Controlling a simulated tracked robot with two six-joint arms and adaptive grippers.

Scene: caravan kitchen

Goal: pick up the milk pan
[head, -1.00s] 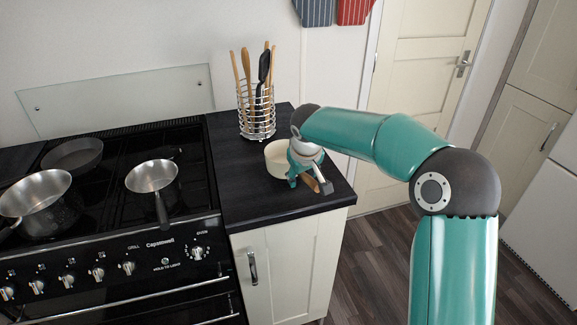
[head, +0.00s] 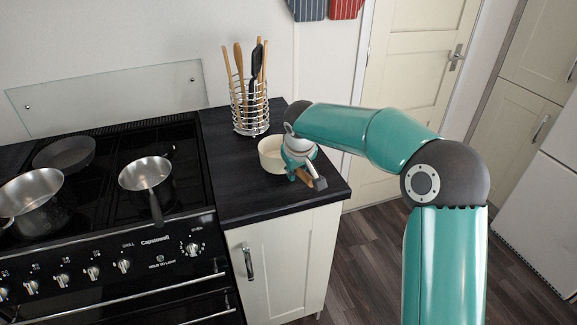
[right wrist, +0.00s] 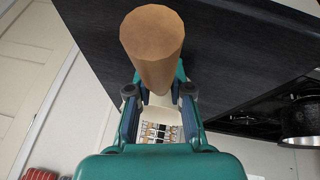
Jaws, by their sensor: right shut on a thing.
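The milk pan (head: 270,157) is a small cream pan with a wooden handle, on the dark worktop right of the cooker. My right gripper (head: 299,162) is at its right side, shut on the wooden handle (right wrist: 152,48). In the right wrist view the handle's round end stands out between the two fingers (right wrist: 159,95). The gripper hides part of the pan and handle in the head view. I cannot tell whether the pan's base touches the worktop. My left gripper is not in view.
A wire utensil holder (head: 249,110) stands just behind the pan. On the black cooker (head: 110,215) to the left are steel pans (head: 146,173) and a dark frying pan (head: 64,153). The worktop's (head: 250,205) front area is clear.

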